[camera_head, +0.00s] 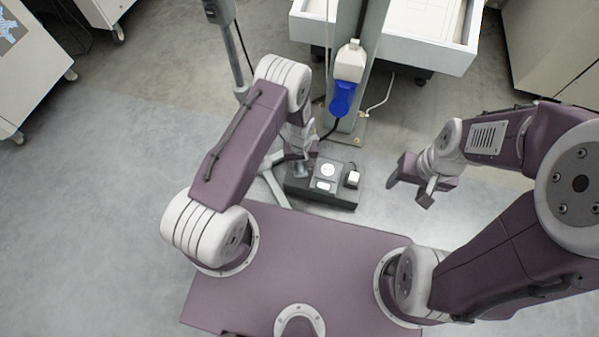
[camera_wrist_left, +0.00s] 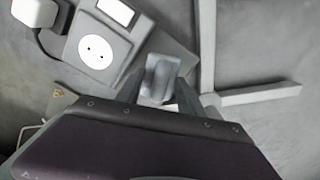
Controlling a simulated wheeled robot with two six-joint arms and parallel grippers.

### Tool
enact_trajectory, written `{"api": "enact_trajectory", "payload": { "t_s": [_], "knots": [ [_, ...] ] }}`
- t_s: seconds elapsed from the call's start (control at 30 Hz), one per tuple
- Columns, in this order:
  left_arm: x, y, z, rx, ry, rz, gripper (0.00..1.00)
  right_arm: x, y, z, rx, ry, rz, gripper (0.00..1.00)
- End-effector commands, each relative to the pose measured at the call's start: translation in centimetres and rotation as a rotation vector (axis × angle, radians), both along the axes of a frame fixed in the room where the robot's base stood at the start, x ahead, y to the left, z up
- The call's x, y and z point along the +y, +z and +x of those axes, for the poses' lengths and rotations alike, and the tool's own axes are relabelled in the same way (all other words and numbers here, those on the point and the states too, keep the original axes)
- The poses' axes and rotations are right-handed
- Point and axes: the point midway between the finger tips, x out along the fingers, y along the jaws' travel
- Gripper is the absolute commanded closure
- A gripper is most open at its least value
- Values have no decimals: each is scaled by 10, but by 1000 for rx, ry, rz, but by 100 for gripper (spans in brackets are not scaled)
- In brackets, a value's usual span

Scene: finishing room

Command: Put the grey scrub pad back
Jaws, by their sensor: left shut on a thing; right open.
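The grey scrub pad (camera_wrist_left: 160,78) shows as a small light-grey block between the fingers of my left gripper (camera_wrist_left: 158,92) in the left wrist view. The gripper is shut on it, and the fingers hide part of its sides. In the head view my left gripper (camera_head: 301,150) is beyond the front of my base, above the left end of a low dark unit (camera_head: 322,192). I cannot tell whether the pad touches this unit. My right gripper (camera_head: 410,190) is open and empty, off to the right of the unit.
The dark unit carries a grey box with a round white face (camera_head: 327,171) and a white cube (camera_head: 352,178). Behind it stands a post with a blue-handled thing (camera_head: 342,97). A pole's splayed legs (camera_head: 271,186) stand at left. White drawers (camera_head: 430,50) are behind.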

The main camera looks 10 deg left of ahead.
Motion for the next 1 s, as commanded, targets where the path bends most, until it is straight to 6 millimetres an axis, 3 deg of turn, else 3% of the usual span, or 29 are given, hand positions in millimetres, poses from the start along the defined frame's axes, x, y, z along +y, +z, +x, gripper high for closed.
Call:
{"api": "enact_trajectory", "payload": {
  "t_s": [0.17,0.4,0.43,0.5,0.73,0.77,0.8,0.83,1.0],
  "knots": [
    [4,-3,1,0,0,0,88,0,-3,0,0,0,0,39],
    [3,-46,0,1,0,0,88,0,-39,0,0,0,0,39],
    [3,-46,1,0,0,0,88,0,-40,0,0,0,0,39],
    [3,-42,1,0,0,0,99,0,-35,0,0,0,0,39],
    [3,-44,1,0,0,0,99,0,-36,0,-1,0,0,39],
    [3,-44,1,0,0,0,50,0,-36,0,-1,0,0,39],
    [3,-43,1,0,0,0,39,0,-35,0,-1,0,0,39],
    [3,-43,1,0,0,0,33,0,-35,0,-1,0,0,39],
    [3,-43,1,0,0,0,33,0,-35,0,-1,0,0,39]
  ]
}}
